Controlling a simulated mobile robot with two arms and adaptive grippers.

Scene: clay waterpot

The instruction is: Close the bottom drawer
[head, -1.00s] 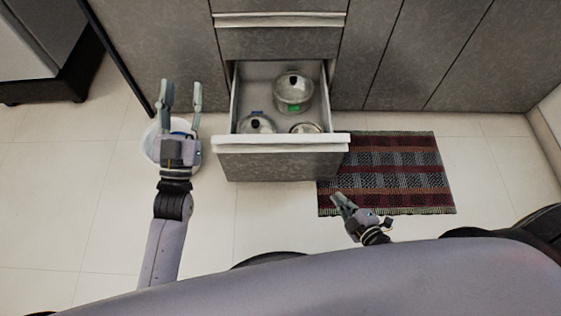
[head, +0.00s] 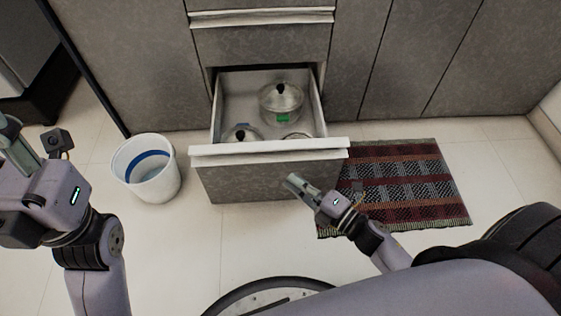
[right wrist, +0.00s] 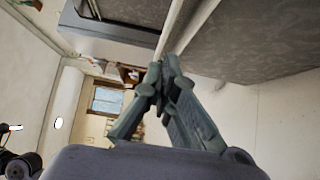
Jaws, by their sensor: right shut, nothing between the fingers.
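The bottom drawer (head: 265,178) is pulled out from the grey cabinet. In the right wrist view the shut fingers (right wrist: 165,70) point toward a pale edge and a grey panel. My left gripper (head: 12,140) is at the far left, cut by the frame edge, away from the drawer.
A white bucket (head: 152,185) with a blue band inside stands on the floor left of the drawer. A red and grey woven mat (head: 400,185) lies to the right. The upper drawers (head: 260,45) are closed.

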